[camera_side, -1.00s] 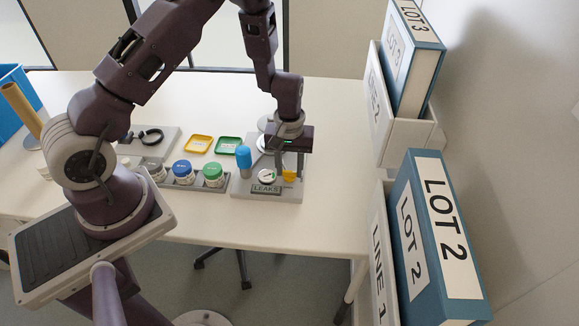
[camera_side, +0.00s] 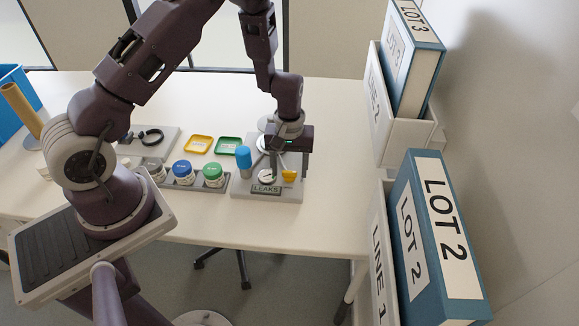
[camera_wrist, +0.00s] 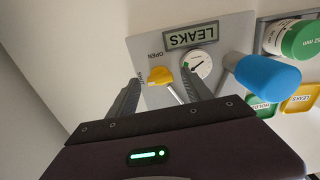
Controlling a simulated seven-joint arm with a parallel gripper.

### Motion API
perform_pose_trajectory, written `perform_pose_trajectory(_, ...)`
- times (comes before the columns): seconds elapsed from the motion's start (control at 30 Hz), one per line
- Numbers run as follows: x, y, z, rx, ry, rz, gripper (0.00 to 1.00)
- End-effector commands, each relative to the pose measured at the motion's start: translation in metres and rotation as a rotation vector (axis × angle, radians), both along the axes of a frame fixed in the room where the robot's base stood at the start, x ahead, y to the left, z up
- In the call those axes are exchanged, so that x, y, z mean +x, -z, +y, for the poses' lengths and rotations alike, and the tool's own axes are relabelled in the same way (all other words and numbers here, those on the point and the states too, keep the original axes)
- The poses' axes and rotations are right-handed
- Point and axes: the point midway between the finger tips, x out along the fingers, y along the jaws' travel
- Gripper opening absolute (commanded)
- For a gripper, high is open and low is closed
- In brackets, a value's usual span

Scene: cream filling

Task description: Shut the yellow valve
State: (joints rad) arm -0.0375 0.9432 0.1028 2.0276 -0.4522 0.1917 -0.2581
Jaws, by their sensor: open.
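The yellow valve (camera_side: 289,175) is a small yellow handle on the grey LEAKS station (camera_side: 240,190) at the right of the table. In the wrist view the valve handle (camera_wrist: 160,75) lies beside the printed word OPEN; another label is partly hidden by a finger. My gripper (camera_side: 290,176) is over the station, pointing down. In the wrist view my gripper (camera_wrist: 160,95) is open, with one finger on each side of the valve and a gap to the handle. I cannot tell how high the fingertips are.
A blue-topped post (camera_side: 243,157) stands left of the valve, close to my fingers. A round gauge (camera_wrist: 198,64) sits beside the valve. Jars with blue (camera_side: 182,169) and green lids (camera_side: 213,172) stand left. Binders (camera_side: 430,235) stand at the right. Table right of the station is clear.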

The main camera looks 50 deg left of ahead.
Motion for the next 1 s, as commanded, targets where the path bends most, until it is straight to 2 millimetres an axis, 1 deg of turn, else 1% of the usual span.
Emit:
perform_pose_trajectory(0.07, 0.000, -0.005, 0.000, 0.000, 0.001, -0.001, 0.58)
perform_pose_trajectory(0.3, 0.001, -0.054, 0.000, 0.001, 0.001, -0.005, 0.58)
perform_pose_trajectory(0.4, 0.001, -0.066, 0.000, 0.001, 0.001, -0.004, 0.58)
perform_pose_trajectory(0.5, 0.000, -0.071, 0.000, 0.000, 0.000, 0.000, 0.58)
perform_pose_trajectory(0.7, 0.000, -0.071, 0.000, 0.000, 0.000, 0.000, 0.58)
perform_pose_trajectory(0.77, 0.000, -0.075, -0.001, -0.002, 0.004, -0.005, 0.58)
perform_pose_trajectory(0.83, 0.000, -0.095, -0.006, -0.015, 0.030, -0.030, 0.58)
perform_pose_trajectory(0.87, -0.001, -0.109, -0.010, -0.025, 0.051, -0.046, 0.58)
perform_pose_trajectory(0.93, -0.009, -0.156, -0.022, -0.049, 0.126, -0.103, 0.58)
perform_pose_trajectory(0.97, -0.017, -0.178, -0.027, -0.057, 0.168, -0.129, 0.58)
perform_pose_trajectory(1.0, -0.030, -0.207, -0.034, -0.063, 0.225, -0.166, 0.58)
